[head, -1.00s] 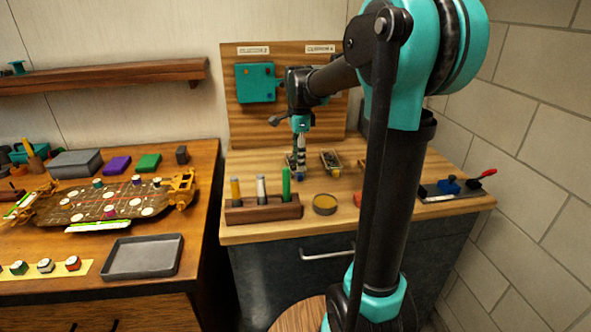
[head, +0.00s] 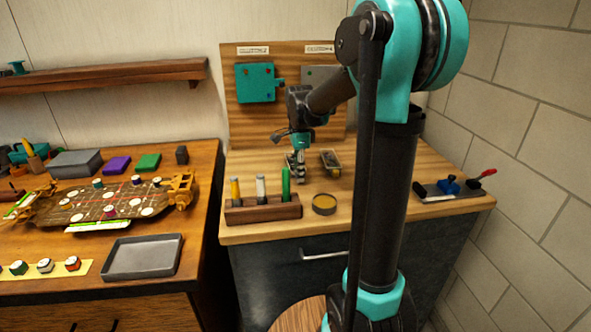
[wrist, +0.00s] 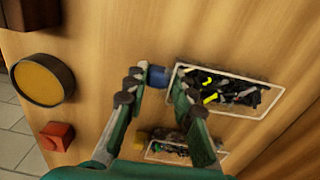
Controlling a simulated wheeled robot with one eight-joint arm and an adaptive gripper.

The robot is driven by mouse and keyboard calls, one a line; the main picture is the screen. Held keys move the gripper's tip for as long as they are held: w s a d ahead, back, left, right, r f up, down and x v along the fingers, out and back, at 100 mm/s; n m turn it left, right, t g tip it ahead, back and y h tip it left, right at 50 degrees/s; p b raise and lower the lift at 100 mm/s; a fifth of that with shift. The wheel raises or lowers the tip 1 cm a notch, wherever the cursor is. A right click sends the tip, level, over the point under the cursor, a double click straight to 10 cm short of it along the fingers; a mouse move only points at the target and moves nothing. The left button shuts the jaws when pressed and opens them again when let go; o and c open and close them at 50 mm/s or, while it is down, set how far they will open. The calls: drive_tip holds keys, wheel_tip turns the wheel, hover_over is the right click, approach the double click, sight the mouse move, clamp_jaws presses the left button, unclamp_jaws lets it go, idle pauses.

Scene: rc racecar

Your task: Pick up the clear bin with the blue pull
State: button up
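The clear bin with the blue pull (wrist: 262,103) holds black parts with a few yellow and white ones, in the wrist view. Its blue pull (wrist: 158,76) sticks out at the left end, between my fingertips. My gripper (wrist: 157,82) is open, with one finger on either side of the pull. I cannot tell whether either finger touches it. In the head view my gripper (head: 299,169) points down at the bench and hides most of this bin. A second clear bin (head: 331,161) stands to its right; the wrist view shows it lower down (wrist: 155,154), partly behind my finger.
A round dish with a yellow inside (head: 324,204) and a wooden holder with upright markers (head: 263,210) stand in front. A red block (wrist: 57,135) shows in the wrist view. A panel (head: 243,118) rises behind. A blue-and-red tool (head: 450,186) lies at the right.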

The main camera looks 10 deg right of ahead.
clamp_jaws()
